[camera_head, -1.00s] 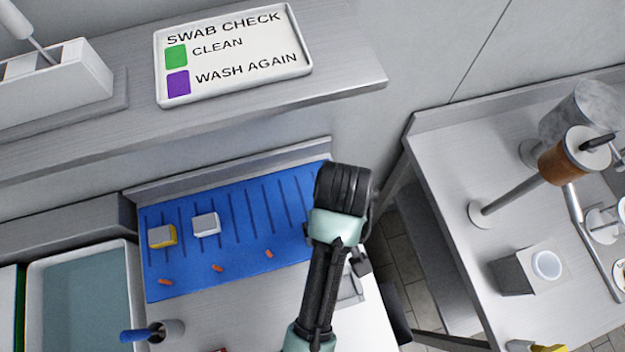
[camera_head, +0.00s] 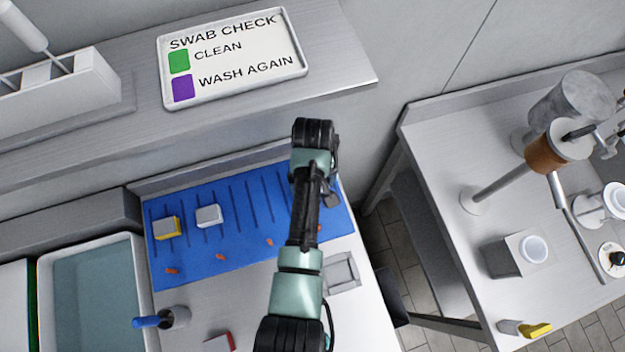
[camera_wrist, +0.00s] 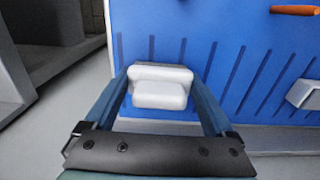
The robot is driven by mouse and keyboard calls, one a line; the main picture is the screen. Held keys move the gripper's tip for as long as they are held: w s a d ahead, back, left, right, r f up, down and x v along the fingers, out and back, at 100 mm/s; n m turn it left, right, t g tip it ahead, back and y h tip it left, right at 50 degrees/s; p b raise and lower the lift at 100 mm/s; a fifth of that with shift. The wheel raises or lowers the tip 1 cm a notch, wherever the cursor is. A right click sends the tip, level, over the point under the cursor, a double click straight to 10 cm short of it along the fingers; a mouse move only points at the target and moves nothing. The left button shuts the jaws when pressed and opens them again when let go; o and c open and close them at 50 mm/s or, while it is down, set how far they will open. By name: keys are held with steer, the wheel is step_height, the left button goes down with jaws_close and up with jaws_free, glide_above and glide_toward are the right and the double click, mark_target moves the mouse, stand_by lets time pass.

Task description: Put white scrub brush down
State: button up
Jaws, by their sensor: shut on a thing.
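The white scrub brush (camera_wrist: 160,88) is between the two fingers of my gripper (camera_wrist: 161,78) in the wrist view. My gripper is shut on it. It is over the blue ribbed mat (camera_wrist: 245,45); I cannot tell whether it touches the mat. In the head view my arm hides the gripper and the brush, above the right part of the blue mat (camera_head: 245,205). A white block (camera_head: 208,216) and a yellow-and-white block (camera_head: 167,228) sit on the mat's left part.
Several small orange pieces (camera_head: 221,257) lie along the mat's front. A basin (camera_head: 95,300) is at left, with a blue-handled tool (camera_head: 147,321) beside it. A square grey tray (camera_head: 342,274) lies right of my arm. A shelf with a sign (camera_head: 232,57) is behind.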

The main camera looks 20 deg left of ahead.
steer(key=shift+w+f, duration=0.1)
steer(key=shift+f, duration=0.1)
steer(key=o, duration=1.1)
steer(key=shift+c, duration=0.2)
steer(key=shift+r+b, duration=0.35)
steer(key=shift+r, duration=3.5)
